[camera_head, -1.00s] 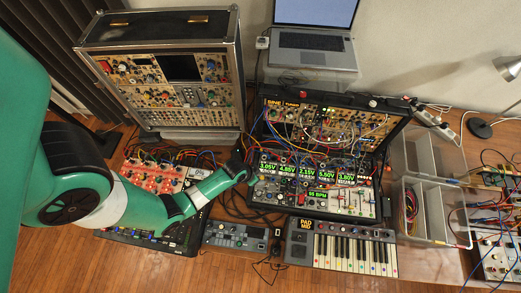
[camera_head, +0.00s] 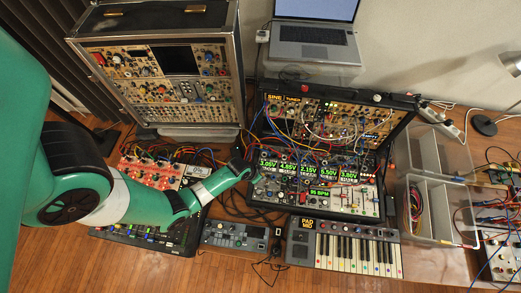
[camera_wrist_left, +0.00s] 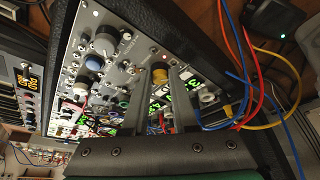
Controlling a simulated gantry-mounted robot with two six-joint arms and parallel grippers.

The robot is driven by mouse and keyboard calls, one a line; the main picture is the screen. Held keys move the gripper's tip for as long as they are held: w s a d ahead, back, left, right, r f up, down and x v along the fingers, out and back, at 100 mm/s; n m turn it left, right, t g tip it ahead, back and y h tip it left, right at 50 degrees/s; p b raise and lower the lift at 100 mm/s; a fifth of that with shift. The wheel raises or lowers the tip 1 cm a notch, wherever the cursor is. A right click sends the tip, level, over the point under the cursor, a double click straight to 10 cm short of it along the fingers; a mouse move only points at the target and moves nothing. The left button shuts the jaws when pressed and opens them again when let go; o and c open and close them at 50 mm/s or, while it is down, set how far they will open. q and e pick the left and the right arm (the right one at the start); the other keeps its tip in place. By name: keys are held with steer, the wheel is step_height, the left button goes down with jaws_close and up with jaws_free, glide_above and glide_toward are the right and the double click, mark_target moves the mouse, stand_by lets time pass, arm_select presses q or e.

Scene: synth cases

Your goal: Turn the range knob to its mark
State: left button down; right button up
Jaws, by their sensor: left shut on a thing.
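A small yellow-orange knob (camera_wrist_left: 160,74), which I take to be the range knob, sits on the light panel of the synth case (camera_head: 318,197). In the left wrist view my left gripper (camera_wrist_left: 162,76) has one finger on each side of this knob and is shut on it. The knob's pointer and its mark cannot be made out. In the head view my left gripper (camera_head: 251,174) is at the left edge of the case and hides the knob. My right gripper is in neither current view.
Red, blue and yellow patch cables (camera_wrist_left: 250,70) hang close to the right of the fingers. A blue knob (camera_wrist_left: 93,62) and other knobs are beside them. A keyboard (camera_head: 350,250) lies in front, a large wooden-panelled case (camera_head: 165,75) stands behind left, and clear bins (camera_head: 440,205) stand right.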

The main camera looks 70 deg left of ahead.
arm_select(q)
steer(key=shift+m, duration=0.4)
steer(key=shift+a+m+h, duration=0.15)
steer(key=shift+m+h, duration=0.35)
steer(key=shift+m, duration=0.4)
steer(key=shift+r+m+p, duration=0.1)
steer(key=shift+m+p, duration=0.35)
steer(key=shift+m, duration=0.05)
steer(key=m+h+p, duration=0.1)
steer(key=m+p, duration=0.1)
steer(key=m, duration=0.1)
steer(key=shift+a+h, duration=0.15)
steer(key=shift+h, duration=0.25)
steer(key=m+h+p, duration=0.1)
steer(key=m, duration=0.3)
steer(key=shift+w+a+g, duration=0.1)
steer(key=shift+a+g, duration=0.05)
steer(key=shift+g, duration=0.15)
steer(key=shift+m+h, duration=0.4)
steer(key=shift+m, duration=0.6)
steer(key=shift+w+a+m+g, duration=0.1)
steer(key=shift+m+g, duration=0.3)
steer(key=shift+m, duration=0.5)
steer(key=shift+w+m+g+h+b, duration=0.1)
steer(key=shift+m+g+h+b, duration=0.5)
steer(key=shift+m+b, duration=0.9)
steer(key=shift+m+p, duration=0.3)
steer(key=shift+m, duration=0.1)
